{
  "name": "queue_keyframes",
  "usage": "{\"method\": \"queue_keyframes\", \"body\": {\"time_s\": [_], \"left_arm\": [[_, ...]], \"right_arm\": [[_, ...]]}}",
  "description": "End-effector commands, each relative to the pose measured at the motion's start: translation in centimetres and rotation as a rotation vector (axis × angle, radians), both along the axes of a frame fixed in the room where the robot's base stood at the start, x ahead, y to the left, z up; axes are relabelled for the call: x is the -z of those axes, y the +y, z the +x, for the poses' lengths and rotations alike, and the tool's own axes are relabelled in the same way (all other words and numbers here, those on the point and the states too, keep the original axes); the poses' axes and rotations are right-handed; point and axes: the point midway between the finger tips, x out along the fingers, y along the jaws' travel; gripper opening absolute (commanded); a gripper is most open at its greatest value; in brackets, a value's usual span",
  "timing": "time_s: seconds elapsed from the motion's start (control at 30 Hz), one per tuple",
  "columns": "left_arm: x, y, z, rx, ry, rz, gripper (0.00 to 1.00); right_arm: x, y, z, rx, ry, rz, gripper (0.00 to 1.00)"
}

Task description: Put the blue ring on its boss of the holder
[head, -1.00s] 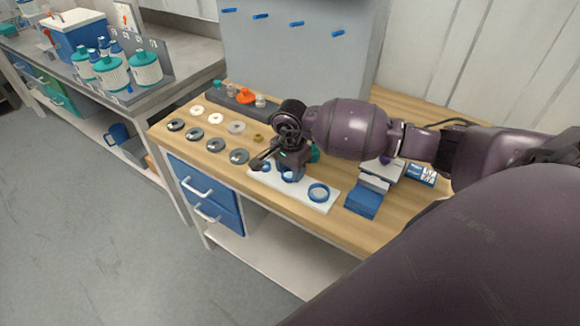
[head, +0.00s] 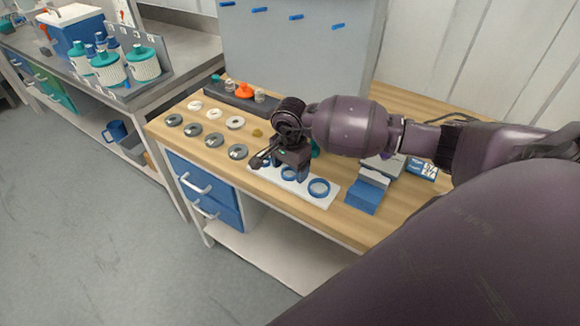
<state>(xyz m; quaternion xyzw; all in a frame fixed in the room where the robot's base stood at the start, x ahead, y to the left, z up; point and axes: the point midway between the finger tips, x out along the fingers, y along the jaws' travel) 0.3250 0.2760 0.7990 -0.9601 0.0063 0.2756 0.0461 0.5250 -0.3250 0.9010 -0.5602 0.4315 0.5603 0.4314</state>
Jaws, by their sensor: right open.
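The white holder (head: 319,203) lies near the front edge of the wooden bench. A large blue ring (head: 318,187) shows at its right end. A smaller blue ring (head: 289,174) shows in the middle, partly behind my right gripper (head: 283,171). More blue shows at the holder's left end, largely covered by the gripper. The right gripper is open and low over the left and middle part of the holder. The bosses are too small or hidden to make out, so I cannot tell which ring sits on one. My left gripper is not in view.
Grey discs (head: 192,131) and white rings (head: 235,122) lie in rows left of the holder. A dark tray (head: 237,98) with an orange knob stands behind them. A blue block (head: 361,198) stands right of the holder.

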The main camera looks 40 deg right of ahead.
Motion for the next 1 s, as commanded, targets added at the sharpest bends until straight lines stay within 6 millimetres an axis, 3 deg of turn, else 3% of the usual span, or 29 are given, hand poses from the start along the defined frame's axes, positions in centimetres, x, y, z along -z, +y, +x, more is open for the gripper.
{"method": "queue_keyframes", "body": {"time_s": [0.17, 0.7, 1.0], "left_arm": [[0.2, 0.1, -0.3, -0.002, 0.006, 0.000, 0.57], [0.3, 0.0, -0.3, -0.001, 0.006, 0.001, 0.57], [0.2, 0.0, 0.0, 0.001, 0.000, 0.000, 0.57]], "right_arm": [[-0.9, -0.1, 0.1, 0.000, -0.002, -0.001, 0.76], [-9.5, 0.0, 0.1, 0.000, -0.002, 0.000, 0.76], [-10.8, 0.0, 0.0, 0.000, 0.001, 0.000, 0.76]]}}
